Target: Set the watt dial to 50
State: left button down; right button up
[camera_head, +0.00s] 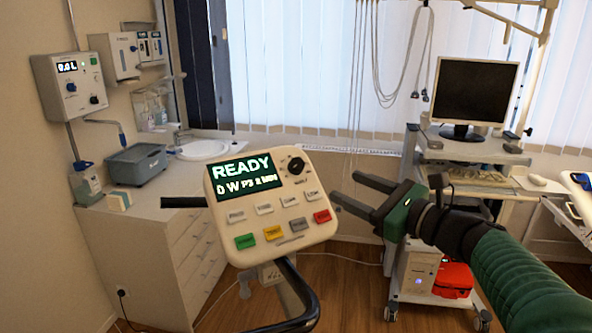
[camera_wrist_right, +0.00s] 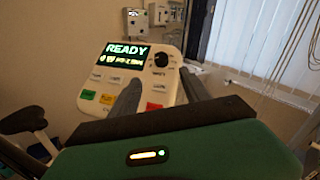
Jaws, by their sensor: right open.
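The control panel (camera_head: 267,222) is a cream console tilted up toward me. Its dark screen (camera_head: 243,176) reads "READY" with a line starting "0 W" below; the rest is hard to read. The black round dial (camera_head: 296,165) is at the panel's upper right and also shows in the right wrist view (camera_wrist_right: 161,60). Its exact setting is too small to read. My right gripper (camera_head: 347,188) is open and empty, to the right of the panel and apart from the dial. In the wrist view its fingers (camera_wrist_right: 159,83) point toward the panel. My left gripper is not seen.
Several grey and coloured buttons (camera_head: 273,233) sit below the dial. A black handlebar (camera_head: 300,305) curves under the panel. A drawer cabinet with a sink (camera_head: 203,150) stands at the left. A cart with a monitor (camera_head: 473,92) stands behind my right arm.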

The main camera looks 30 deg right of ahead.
aim_at(300, 166)
jog(key=p+x, duration=0.3)
jog(key=x, duration=1.1)
jog(key=shift+w+p, duration=0.15)
jog(key=shift+p, duration=0.15)
jog(key=shift+d, duration=0.1)
jog(key=shift+c, duration=1.3)
grip_shut()
